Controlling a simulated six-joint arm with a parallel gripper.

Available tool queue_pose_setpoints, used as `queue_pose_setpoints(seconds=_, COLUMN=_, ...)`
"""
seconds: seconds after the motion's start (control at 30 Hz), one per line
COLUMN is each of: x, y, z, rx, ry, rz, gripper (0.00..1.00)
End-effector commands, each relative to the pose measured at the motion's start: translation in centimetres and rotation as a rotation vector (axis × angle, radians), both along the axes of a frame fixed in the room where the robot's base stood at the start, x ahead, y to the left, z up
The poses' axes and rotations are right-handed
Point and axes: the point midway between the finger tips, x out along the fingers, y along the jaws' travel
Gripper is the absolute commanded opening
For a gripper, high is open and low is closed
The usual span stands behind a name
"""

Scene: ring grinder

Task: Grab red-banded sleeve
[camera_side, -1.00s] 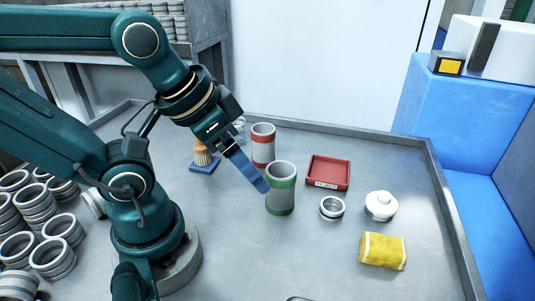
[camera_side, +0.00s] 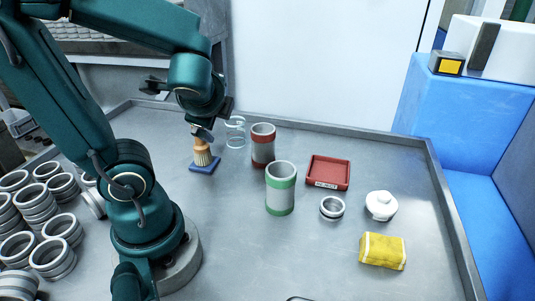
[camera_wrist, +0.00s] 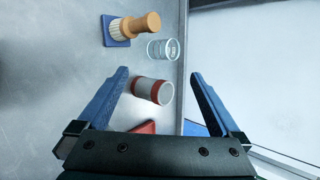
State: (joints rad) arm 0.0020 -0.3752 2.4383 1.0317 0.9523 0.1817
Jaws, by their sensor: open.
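The red-banded sleeve (camera_side: 263,147) is a grey cylinder with red bands at its top and bottom. It stands upright on the grey table, behind and left of the green-banded sleeve (camera_side: 281,190). In the wrist view the red-banded sleeve (camera_wrist: 152,91) shows between my two blue fingers, lying nearer the left one in the picture. My gripper (camera_wrist: 160,75) is open and empty. In the side view it is left of the red-banded sleeve, apart from it, with its fingers largely hidden behind the wrist.
A brush (camera_side: 203,154) on a blue base and a clear glass (camera_side: 235,133) stand left of the sleeve. A red tray (camera_side: 328,172), small metal rings (camera_side: 332,207), a white lidded pot (camera_side: 381,205) and a yellow cloth (camera_side: 383,251) lie to the right. The front middle is mostly clear.

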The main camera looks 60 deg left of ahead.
Motion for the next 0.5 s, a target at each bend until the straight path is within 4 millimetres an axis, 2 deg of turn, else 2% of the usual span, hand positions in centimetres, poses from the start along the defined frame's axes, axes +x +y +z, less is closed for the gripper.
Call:
queue_pose_setpoints(seconds=0.1, x=2.2, y=3.0, z=0.8, rx=0.246, ry=0.176, rz=-0.158, gripper=1.0)
queue_pose_setpoints(seconds=0.2, x=4.8, y=4.6, z=1.3, rx=0.443, ry=0.321, rz=-0.317, gripper=1.0)
queue_pose_setpoints(seconds=0.37, x=9.8, y=5.3, z=0.3, rx=0.697, ry=0.536, rz=-0.594, gripper=1.0)
queue_pose_setpoints(seconds=0.5, x=12.6, y=4.6, z=-2.2, rx=0.807, ry=0.664, rz=-0.785, gripper=1.0)
